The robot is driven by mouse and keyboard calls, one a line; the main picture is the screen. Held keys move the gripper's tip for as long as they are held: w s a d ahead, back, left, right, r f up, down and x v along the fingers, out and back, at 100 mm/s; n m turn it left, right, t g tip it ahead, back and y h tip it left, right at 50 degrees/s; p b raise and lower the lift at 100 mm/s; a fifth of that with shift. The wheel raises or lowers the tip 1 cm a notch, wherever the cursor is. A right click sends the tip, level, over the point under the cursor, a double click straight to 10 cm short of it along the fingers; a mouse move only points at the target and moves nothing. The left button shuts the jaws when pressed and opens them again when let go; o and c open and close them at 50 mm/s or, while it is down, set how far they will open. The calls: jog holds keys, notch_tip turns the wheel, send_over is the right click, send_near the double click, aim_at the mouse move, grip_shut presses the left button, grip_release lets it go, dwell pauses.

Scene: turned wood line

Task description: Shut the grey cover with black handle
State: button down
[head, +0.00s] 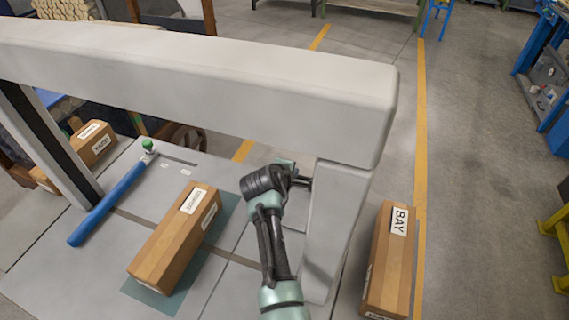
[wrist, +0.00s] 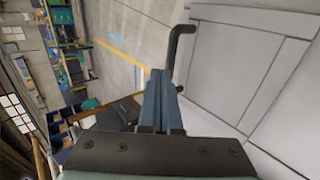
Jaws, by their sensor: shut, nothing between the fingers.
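In the wrist view a black bar handle (wrist: 180,45) stands on the edge of a darker grey panel, the grey cover (wrist: 230,62). The cover stands at an angle to the paler framed surface beside it, so it looks open; how far I cannot tell. My gripper (wrist: 157,75) has its fingers together, empty, just left of the handle. A narrow gap seems to lie between them; contact is unclear.
A thick pale beam (head: 200,75) crosses above the grey bench (head: 60,260). A cardboard box (head: 175,240) lies on a green mat (head: 150,298) left of my arm. A blue bar (head: 105,205) lies farther left. A box labelled BAY (head: 388,265) stands right of the post.

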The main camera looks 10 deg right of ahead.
jog(key=w+d+r+v, duration=0.1)
jog(key=r+v, duration=0.1)
jog(key=v, duration=0.9)
jog(key=shift+w+p, duration=0.2)
jog(key=shift+p, duration=0.25)
jog(key=shift+a+r, duration=0.1)
jog(key=shift+r, duration=0.05)
